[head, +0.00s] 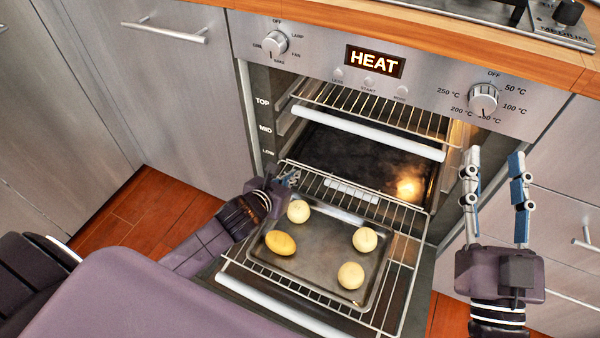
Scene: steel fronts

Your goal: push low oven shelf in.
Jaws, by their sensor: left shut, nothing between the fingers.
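The low oven shelf (402,272) is a wire rack pulled well out of the oven (370,165), at the height of the LOW label. A dark baking tray (312,268) lies on it, holding three pale round rolls and one yellow oval piece. My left gripper (291,178) is shut and empty at the shelf's left side, near the oven mouth; I cannot tell whether it touches the rack. Its arm passes along the shelf's left edge. My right gripper (494,162) is open and empty, upright to the right of the oven opening.
An upper rack (385,110) with a pale front bar (368,133) sits higher inside the oven. The control panel (380,65) above reads HEAT and has two knobs. Steel cupboard fronts (165,100) stand either side. Wooden floor (125,215) shows at the left.

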